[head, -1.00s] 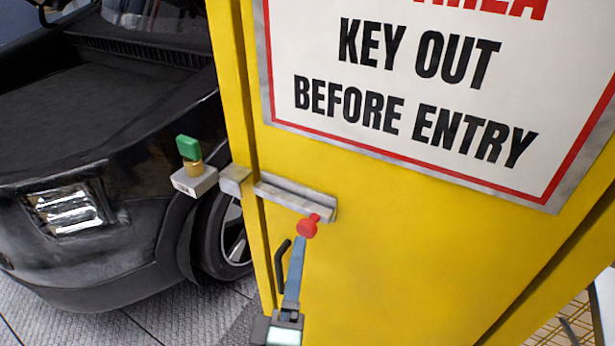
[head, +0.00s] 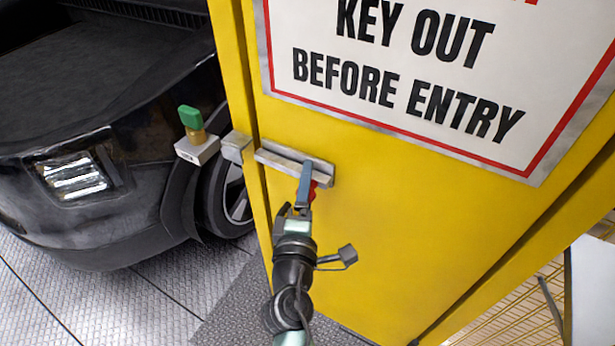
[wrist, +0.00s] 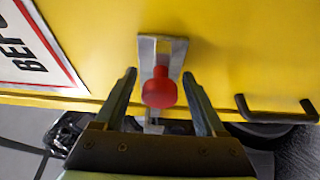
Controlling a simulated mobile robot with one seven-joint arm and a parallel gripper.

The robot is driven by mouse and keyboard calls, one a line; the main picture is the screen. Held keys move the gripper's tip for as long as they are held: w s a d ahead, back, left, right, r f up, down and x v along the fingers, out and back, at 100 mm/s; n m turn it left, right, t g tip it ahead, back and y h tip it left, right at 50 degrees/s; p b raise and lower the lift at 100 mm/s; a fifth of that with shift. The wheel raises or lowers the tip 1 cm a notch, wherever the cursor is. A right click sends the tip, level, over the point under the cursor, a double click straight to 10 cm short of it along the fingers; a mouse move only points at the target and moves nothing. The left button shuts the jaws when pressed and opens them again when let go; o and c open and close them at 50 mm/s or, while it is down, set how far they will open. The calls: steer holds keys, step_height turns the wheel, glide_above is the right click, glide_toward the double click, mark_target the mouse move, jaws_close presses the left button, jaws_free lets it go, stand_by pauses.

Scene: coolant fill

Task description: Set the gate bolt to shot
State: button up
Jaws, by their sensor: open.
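The gate bolt has a grey metal housing (head: 280,158) fixed on the yellow gate (head: 400,230). Its red knob (head: 314,186) is at the right end of the housing, partly hidden behind my gripper in the head view. In the wrist view the red knob (wrist: 159,91) is in front of the grey housing (wrist: 173,48). My gripper (wrist: 160,75) is open, with one finger on each side of the knob and visible space between. A grey keeper block (head: 236,147) sits on the post left of the housing. I cannot make out a bar in the narrow gap.
A grey box with a green-topped key (head: 191,118) projects left of the keeper. A black handle (wrist: 277,112) is on the gate near the bolt. A warning sign (head: 420,90) is above. A black car (head: 100,150) stands behind at left.

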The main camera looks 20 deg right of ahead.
steer(key=shift+w+d, duration=0.3)
steer(key=shift+w, duration=0.25)
jaws_close()
stand_by(1.1)
